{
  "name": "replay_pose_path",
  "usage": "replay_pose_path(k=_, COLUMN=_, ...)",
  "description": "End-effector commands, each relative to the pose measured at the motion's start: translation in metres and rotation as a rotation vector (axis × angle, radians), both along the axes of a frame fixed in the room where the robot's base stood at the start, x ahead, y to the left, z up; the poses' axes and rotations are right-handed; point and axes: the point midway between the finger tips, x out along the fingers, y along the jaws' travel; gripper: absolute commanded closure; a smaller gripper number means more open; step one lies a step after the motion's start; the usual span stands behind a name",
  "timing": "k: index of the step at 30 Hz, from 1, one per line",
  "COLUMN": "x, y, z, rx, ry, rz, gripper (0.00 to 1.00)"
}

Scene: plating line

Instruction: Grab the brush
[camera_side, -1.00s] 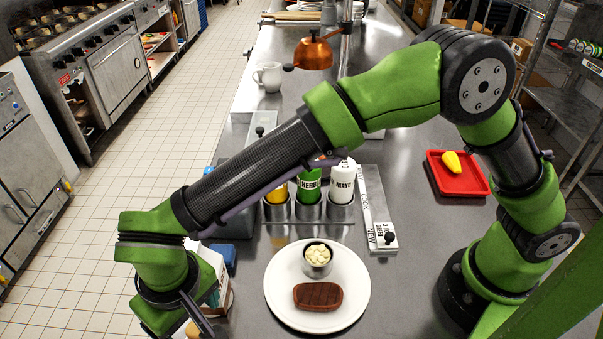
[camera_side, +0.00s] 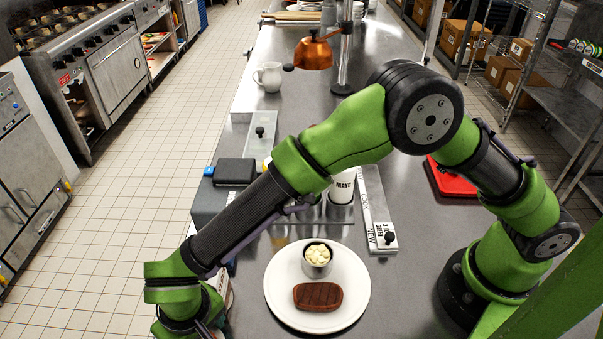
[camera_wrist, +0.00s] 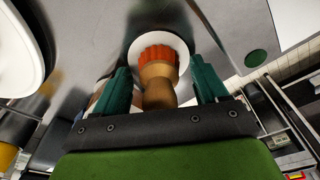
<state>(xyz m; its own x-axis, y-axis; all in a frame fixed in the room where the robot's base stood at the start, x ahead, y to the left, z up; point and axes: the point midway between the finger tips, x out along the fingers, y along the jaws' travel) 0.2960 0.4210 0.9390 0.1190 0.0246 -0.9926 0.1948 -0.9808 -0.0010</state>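The brush (camera_wrist: 158,72), with orange-red bristles and a wooden handle, shows in the wrist view. Its bristle end lies over a round white dish (camera_wrist: 136,52). My gripper (camera_wrist: 164,84) is open, with one dark green finger on each side of the brush. Gaps show between the fingers and the brush, so it is not clasped. The lower end of the handle is hidden behind my gripper's dark bar. In the side view my wrist is at the bottom left edge. The fingers and the brush cannot be made out there.
A white plate (camera_side: 283,300) with a brown patty (camera_side: 318,296) and a small metal cup (camera_side: 318,258) is right of my wrist. Behind are a MAYO bottle (camera_side: 342,186) in a holder and a grey box (camera_side: 208,201). A red tray (camera_side: 452,180) is farther right.

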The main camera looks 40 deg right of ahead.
Motion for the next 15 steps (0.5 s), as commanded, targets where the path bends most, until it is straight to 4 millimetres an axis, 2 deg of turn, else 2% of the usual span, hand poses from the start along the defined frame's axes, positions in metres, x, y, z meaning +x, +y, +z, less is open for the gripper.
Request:
replay_pose_path(k=1, x=0.0000, y=0.0001, z=0.0003, rx=0.000, ry=0.000, rz=0.000, gripper=0.36)
replay_pose_path(k=2, x=0.0000, y=0.0001, z=0.0003, rx=0.000, ry=0.000, rz=0.000, gripper=0.40)
replay_pose_path(k=10, x=-0.0001, y=0.0002, z=0.0005, rx=0.000, ry=0.000, rz=0.000, gripper=0.82)
replay_pose_path(k=15, x=0.0000, y=0.0003, z=0.0007, rx=0.001, ry=0.000, rz=0.000, gripper=0.83)
